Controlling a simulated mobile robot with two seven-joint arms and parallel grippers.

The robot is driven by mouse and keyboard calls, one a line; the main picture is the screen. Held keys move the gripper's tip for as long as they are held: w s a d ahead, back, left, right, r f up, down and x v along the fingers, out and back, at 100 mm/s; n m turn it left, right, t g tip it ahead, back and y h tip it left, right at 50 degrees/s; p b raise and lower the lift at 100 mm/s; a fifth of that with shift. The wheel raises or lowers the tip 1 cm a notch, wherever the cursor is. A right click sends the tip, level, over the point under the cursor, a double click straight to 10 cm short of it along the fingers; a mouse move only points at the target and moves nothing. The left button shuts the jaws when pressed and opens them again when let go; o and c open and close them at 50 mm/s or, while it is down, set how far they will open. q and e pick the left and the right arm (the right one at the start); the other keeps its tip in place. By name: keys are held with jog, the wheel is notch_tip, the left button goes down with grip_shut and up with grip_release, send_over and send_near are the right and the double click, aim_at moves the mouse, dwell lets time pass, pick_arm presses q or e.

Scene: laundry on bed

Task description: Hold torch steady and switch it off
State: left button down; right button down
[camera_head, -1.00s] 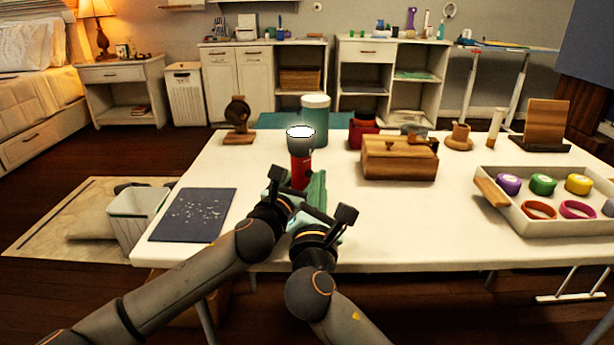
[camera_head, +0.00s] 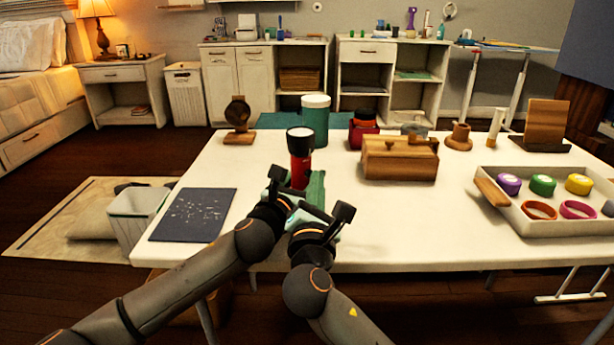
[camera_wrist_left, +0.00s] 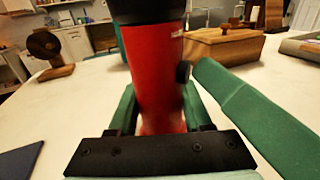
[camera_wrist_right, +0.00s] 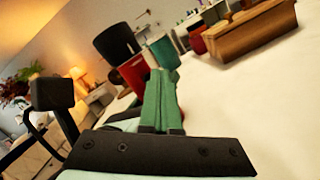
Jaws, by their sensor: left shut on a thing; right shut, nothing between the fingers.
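The torch (camera_head: 301,171) is red with a black head and stands upright above the white table. Its lens looks white without a glow. My left gripper (camera_head: 284,188) is shut around the torch's red body; the left wrist view shows a green finger on each side of the torch (camera_wrist_left: 155,75). A small black button (camera_wrist_left: 183,73) sticks out of the torch's right side. My right gripper (camera_head: 317,184) is shut and empty just right of the torch. In the right wrist view its closed green fingers (camera_wrist_right: 161,95) point toward the torch (camera_wrist_right: 133,70); contact is unclear.
A green canister (camera_head: 316,125) and a red jar (camera_head: 362,130) stand behind the torch. A wooden box (camera_head: 400,165) is to the right, then a white tray (camera_head: 530,222) of coloured rings and lids. A dark mat (camera_head: 194,214) lies at left. The table between box and front edge is clear.

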jog(key=shift+s+d, duration=0.35)
jog(key=shift+s, duration=0.25)
jog(key=shift+s+d, duration=2)
jog(key=shift+s, duration=0.25)
pick_arm(q)
jog(key=shift+c, duration=1.3)
grip_release()
jog(key=shift+s, duration=0.1)
